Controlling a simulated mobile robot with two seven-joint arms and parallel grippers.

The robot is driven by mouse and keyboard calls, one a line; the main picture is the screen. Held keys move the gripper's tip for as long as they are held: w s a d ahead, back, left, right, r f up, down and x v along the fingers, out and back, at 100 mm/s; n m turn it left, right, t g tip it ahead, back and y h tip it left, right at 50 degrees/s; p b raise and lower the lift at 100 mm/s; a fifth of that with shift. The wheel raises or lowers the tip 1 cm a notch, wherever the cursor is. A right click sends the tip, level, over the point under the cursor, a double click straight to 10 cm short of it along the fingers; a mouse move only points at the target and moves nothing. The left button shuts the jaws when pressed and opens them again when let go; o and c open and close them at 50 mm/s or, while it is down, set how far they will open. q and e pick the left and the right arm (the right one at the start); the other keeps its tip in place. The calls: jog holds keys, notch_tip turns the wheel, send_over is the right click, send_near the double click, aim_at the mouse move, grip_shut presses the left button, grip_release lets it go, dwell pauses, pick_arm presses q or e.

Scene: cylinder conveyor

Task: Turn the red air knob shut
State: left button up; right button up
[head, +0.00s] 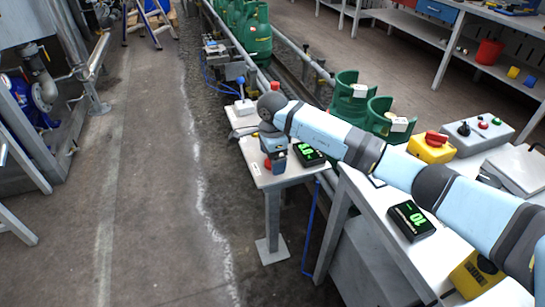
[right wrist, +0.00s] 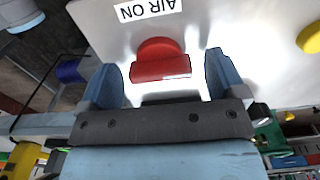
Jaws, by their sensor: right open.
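The red air knob (right wrist: 160,68) shows in the right wrist view on a pale panel, below a label reading "AIR ON" (right wrist: 152,10) that appears upside down. Its grip bar lies roughly across the picture. My right gripper (right wrist: 161,60) is open, with one finger on each side of the knob and a visible gap at both sides. In the head view my right gripper (head: 274,155) points down over the small white table (head: 275,180); a bit of red shows beside it, but the knob is mostly hidden. My left gripper is not in view.
Black boxes with green digits stand near the gripper (head: 309,154) and on the nearer bench (head: 411,221). A yellow box with a red rotary switch (head: 432,147) and a grey button box (head: 478,134) stand at right. Green cylinders (head: 348,98) are behind my arm.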

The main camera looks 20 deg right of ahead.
jog(key=c, duration=0.9)
